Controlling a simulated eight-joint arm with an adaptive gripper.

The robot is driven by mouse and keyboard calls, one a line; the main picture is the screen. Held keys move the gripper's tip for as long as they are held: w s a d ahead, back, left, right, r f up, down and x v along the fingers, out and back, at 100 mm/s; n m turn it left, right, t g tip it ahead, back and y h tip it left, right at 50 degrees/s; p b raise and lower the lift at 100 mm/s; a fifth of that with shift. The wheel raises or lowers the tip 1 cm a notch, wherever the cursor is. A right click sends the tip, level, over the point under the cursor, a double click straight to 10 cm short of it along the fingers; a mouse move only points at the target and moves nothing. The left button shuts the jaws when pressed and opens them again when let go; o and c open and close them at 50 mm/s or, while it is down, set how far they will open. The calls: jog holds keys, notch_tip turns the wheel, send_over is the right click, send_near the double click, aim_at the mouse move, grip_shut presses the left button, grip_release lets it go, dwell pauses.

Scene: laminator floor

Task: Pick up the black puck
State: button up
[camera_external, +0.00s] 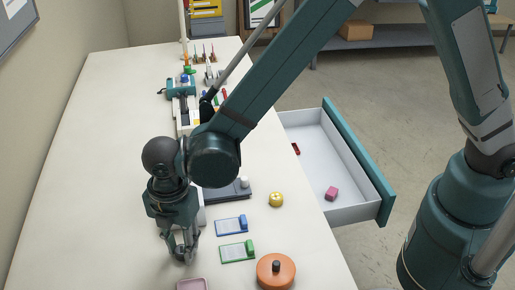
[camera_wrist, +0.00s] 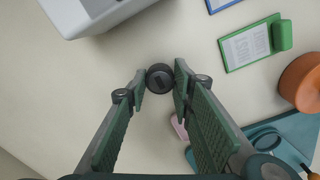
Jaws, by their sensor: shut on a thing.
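The black puck (camera_wrist: 160,77) is a small dark round piece with a marked face, between my two green-padded fingertips in the wrist view. My gripper (camera_wrist: 159,84) is shut on it. In the external view my gripper (camera_external: 183,250) points down over the near left part of the white table. The puck cannot be made out there behind the fingers. I cannot tell whether it touches the table.
An open drawer (camera_external: 350,160) juts out right. The table's left side is clear.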

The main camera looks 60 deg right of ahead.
notch_tip(320, 180, up, 10)
jog(key=shift+f, duration=0.2)
dwell(0.4)
